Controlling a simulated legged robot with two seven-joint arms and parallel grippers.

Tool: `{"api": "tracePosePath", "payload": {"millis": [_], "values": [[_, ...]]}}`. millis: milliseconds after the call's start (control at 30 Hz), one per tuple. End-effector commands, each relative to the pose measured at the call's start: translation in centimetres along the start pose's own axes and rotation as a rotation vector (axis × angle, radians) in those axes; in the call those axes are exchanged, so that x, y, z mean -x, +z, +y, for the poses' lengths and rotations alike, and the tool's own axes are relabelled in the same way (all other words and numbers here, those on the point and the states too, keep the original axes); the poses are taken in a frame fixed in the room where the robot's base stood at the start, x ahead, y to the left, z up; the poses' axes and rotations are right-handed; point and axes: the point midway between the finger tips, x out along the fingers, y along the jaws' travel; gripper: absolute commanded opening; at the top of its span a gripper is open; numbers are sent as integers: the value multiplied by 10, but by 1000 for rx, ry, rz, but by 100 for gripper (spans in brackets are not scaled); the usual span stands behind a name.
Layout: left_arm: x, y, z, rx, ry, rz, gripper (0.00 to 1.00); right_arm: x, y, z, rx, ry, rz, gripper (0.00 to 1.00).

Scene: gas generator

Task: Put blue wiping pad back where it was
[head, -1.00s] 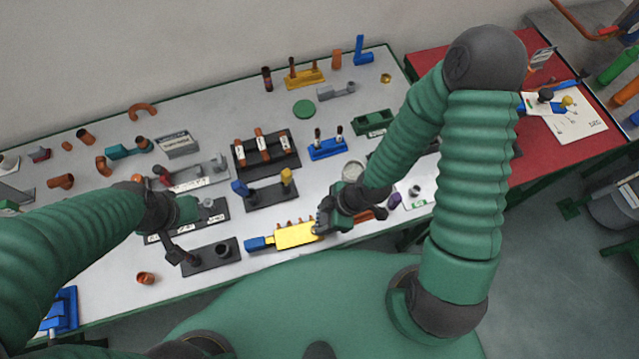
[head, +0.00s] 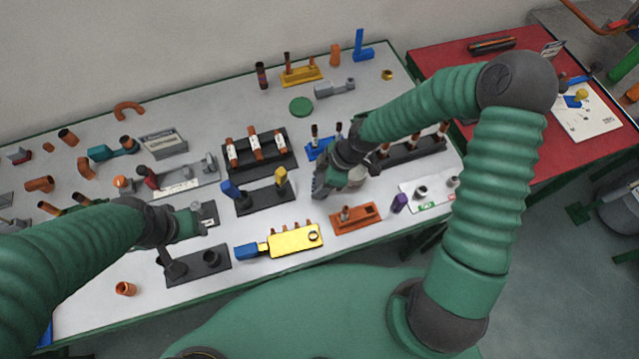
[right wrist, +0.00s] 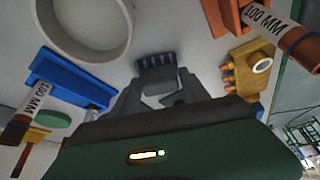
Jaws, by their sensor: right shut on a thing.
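My right gripper (head: 320,186) is above the table's middle in the head view, just right of a black stand with a blue and a yellow knob (head: 257,196). In the right wrist view my right gripper (right wrist: 156,74) is shut on a small dark blue ribbed piece (right wrist: 156,60), which looks like the wiping pad. The gripper hides that piece in the head view; whether it touches the table is unclear. My left gripper (head: 182,245) is over the table's front left, near a black base; its jaws are unclear.
A yellow holder (head: 296,240) with a blue end piece and an orange tray (head: 356,218) lie in front of my right gripper. A blue block (right wrist: 70,80) and a pale round dish (right wrist: 88,25) are close by. A red table (head: 475,75) stands right.

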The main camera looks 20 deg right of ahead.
Motion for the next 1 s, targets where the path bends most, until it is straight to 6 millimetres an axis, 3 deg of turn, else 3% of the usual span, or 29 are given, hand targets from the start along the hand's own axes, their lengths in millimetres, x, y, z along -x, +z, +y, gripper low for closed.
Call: {"api": "tracePosePath", "payload": {"millis": [167,200,367,733,867,1000], "values": [[1,-1,0,0,0,1,51,0,0,0,0,0,0,2],[1,-1,0,0,0,1,51,-1,1,0,0,0,0,55],[1,-1,0,0,0,1,51,0,0,0,-1,0,0,75],[4,-1,0,0,0,1,51,7,-1,0,-1,1,0,75],[10,-3,0,0,0,1,51,34,-1,1,-5,5,0,75],[20,-5,0,0,0,1,51,73,-1,1,-5,6,0,75]]}}
